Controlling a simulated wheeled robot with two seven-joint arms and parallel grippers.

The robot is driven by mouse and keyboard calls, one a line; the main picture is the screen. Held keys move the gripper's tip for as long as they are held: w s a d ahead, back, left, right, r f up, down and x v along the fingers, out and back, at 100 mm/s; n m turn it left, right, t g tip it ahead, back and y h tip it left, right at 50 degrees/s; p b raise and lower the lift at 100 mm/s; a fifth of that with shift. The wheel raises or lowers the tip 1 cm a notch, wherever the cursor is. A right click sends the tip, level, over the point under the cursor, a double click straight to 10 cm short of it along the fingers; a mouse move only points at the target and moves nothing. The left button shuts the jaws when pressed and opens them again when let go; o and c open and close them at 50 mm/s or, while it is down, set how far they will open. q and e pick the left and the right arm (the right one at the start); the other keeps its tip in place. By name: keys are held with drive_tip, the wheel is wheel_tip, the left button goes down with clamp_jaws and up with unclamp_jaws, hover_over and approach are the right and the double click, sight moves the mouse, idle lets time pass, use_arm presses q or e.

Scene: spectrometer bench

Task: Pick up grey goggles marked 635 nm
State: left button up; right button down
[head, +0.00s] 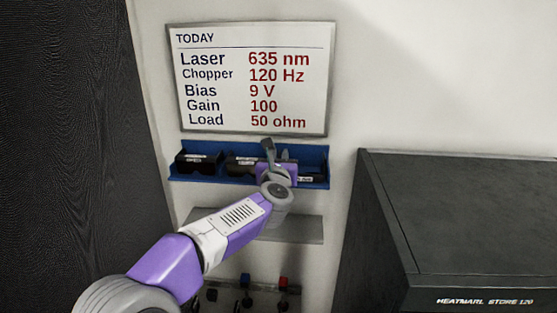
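Dark goggle-like items sit in a blue wall tray (176,178) under the sign. One black item (198,163) is at the tray's left end. Another dark item (240,166) is in the middle, partly behind my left gripper. Small pale labels show on them, but they are too small to read. I cannot tell which is the grey pair marked 635 nm. My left gripper (277,155) reaches into the middle-right of the tray, and its wrist hides much of the fingers. I cannot tell whether it holds anything. My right gripper is not in view.
A white sign (255,78) above the tray reads Laser 635 nm. A grey shelf (305,229) is below the tray, with hanging leads (283,283) under it. A dark cabinet (460,220) stands at right and a dark panel (75,150) at left.

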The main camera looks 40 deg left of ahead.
use_arm(q)
clamp_jaws()
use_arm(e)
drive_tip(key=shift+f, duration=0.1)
use_arm(q)
drive_tip(key=shift+s+d, duration=0.3)
drive_tip(key=shift+s, duration=0.1)
drive_tip(key=shift+s+d+b, duration=0.15)
drive_tip(key=shift+s+b, duration=0.15)
drive_tip(key=shift+s, duration=0.1)
drive_tip(key=shift+w, duration=0.1)
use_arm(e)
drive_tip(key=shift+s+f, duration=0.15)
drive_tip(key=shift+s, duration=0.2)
